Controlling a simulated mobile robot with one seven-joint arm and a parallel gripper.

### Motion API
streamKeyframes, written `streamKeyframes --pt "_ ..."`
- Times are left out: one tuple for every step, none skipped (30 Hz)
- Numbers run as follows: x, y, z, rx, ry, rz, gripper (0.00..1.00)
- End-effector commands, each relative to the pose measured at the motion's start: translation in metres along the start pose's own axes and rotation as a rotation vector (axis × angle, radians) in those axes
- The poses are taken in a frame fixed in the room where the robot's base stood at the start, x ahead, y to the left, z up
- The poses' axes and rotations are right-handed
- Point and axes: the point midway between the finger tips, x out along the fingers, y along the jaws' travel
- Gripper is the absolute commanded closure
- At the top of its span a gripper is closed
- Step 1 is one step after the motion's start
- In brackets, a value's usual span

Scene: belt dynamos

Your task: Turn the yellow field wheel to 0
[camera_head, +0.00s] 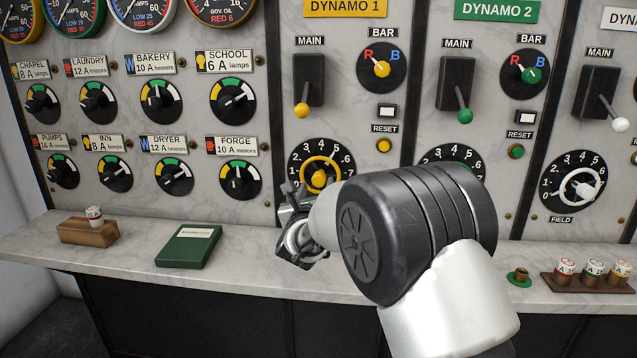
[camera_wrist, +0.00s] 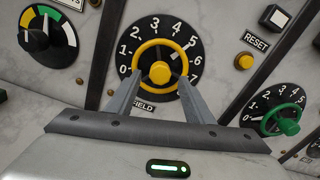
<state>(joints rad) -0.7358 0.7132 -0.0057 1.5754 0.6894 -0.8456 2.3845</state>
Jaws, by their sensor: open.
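The yellow field wheel (camera_wrist: 160,45) sits on a black numbered dial under the DYNAMO 1 sign. In the wrist view a pale pointer mark shows near the 5, and the 0 is at the lower left. The wheel also shows in the head view (camera_head: 321,160), its lower part partly hidden by my arm. My gripper (camera_wrist: 160,77) is open, its two fingers at the lower left and lower right of the wheel with the hub between them. I cannot tell whether they touch the rim. In the head view my gripper (camera_head: 294,196) is at the wheel's lower left.
A green field wheel (camera_wrist: 287,121) is to the right, partly behind my arm in the head view. Above are the yellow main lever (camera_head: 302,110) and reset button (camera_head: 384,146). A green book (camera_head: 188,247) and wooden block (camera_head: 88,232) lie on the ledge at left.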

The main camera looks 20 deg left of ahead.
Motion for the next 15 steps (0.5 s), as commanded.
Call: streamKeyframes --pt "0.009 0.0 -0.001 -0.001 0.0 0.0 0.53" --pt "0.014 0.0 0.0 -0.001 -0.001 -0.001 0.53" --pt "0.019 0.0 0.0 -0.001 0.0 0.0 0.53" --pt "0.023 0.0 -0.001 -0.001 0.001 0.0 0.53" --pt "0.026 0.0 0.0 0.0 0.0 -0.001 0.53" --pt "0.029 0.0 0.0 0.0 0.0 0.0 0.53" --pt "0.032 0.0 0.0 0.0 0.001 0.0 0.53" --pt "0.034 0.0 0.0 0.0 0.001 0.0 0.53" --pt "0.035 0.0 0.0 -0.001 0.001 0.0 0.53" --pt "0.036 0.0 0.0 0.0 0.0 0.0 0.53" --pt "0.037 0.0 0.0 0.0 0.0 0.0 0.53" --pt "0.038 0.0 0.0 0.0 0.0 0.0 0.53" --pt "0.038 0.0 0.0 0.0 0.0 0.0 0.53" --pt "0.038 0.0 0.0 0.0 0.0 0.0 0.53" --pt "0.038 0.0 0.0 0.0 0.0 0.0 0.53"
